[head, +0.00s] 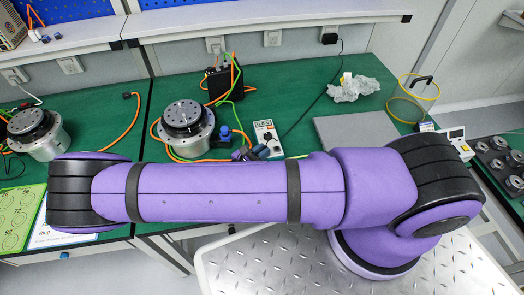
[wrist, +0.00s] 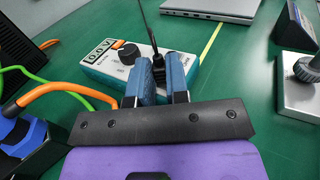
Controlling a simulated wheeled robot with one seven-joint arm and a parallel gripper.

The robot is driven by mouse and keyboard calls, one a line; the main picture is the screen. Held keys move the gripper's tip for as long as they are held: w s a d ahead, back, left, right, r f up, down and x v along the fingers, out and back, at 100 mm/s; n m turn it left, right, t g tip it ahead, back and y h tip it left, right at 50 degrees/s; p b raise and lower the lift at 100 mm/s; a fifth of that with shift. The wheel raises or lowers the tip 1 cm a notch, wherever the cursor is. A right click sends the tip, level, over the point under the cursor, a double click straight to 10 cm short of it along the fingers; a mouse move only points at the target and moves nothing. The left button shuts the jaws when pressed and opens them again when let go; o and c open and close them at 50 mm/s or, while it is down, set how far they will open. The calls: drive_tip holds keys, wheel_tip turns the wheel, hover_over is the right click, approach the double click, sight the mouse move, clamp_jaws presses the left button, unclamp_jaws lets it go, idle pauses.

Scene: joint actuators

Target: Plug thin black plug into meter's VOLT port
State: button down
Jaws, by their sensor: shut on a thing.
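The meter (wrist: 97,67) is a white-faced box with teal sides, a "0.0 V" display and a black knob, lying on the green bench. It also shows in the head view (head: 265,130), just beyond my arm. My gripper (wrist: 161,80) has two blue fingers, shut on the thin black plug (wrist: 157,63), with a black cable rising from it. The plug is at the right part of the meter's face, right of the knob. The fingers hide its lower end and the ports, so I cannot tell whether it is inserted or only above the face.
A round actuator (head: 184,118) with orange and green cables stands left of the meter. A grey laptop-like slab (head: 352,131) and crumpled plastic (head: 353,88) lie to the right. In the wrist view, a metal block with a knob (wrist: 303,100) stands at the right.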

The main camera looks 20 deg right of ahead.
drive_tip(key=c, duration=1)
unclamp_jaws()
drive_tip(key=shift+c, duration=0.2)
drive_tip(key=v, duration=1)
drive_tip(key=shift+s+a, duration=0.15)
drive_tip(key=shift+a, duration=0.25)
drive_tip(key=shift+r+m+g, duration=0.3)
drive_tip(key=shift+r+g, duration=0.1)
drive_tip(key=shift+r, duration=0.15)
drive_tip(key=w+d+r+m+g+y, duration=0.1)
drive_tip(key=d+r+m+g+y, duration=0.25)
drive_tip(key=r, duration=0.65)
drive_tip(key=d+r+m+g+y, duration=0.2)
drive_tip(key=r+m+y, duration=0.25)
drive_tip(key=r, duration=0.55)
drive_tip(key=w+d+r+m+g+y, duration=0.15)
drive_tip(key=r+m+y, duration=0.3)
drive_tip(key=r, duration=0.55)
drive_tip(key=s+d+r+m+t+y, duration=0.2)
drive_tip(key=s+d+r+m+t, duration=0.1)
drive_tip(key=s+d+r, duration=0.3)
drive_tip(key=s+d+r+m+t+y, duration=0.2)
drive_tip(key=s+d+r+m+t, duration=0.2)
drive_tip(key=s+r, duration=0.7)
wheel_tip(320, 180, up, 2)
drive_tip(key=shift+d+r+m, duration=0.15)
drive_tip(key=shift+d+m, duration=0.75)
drive_tip(key=shift+m, duration=0.05)
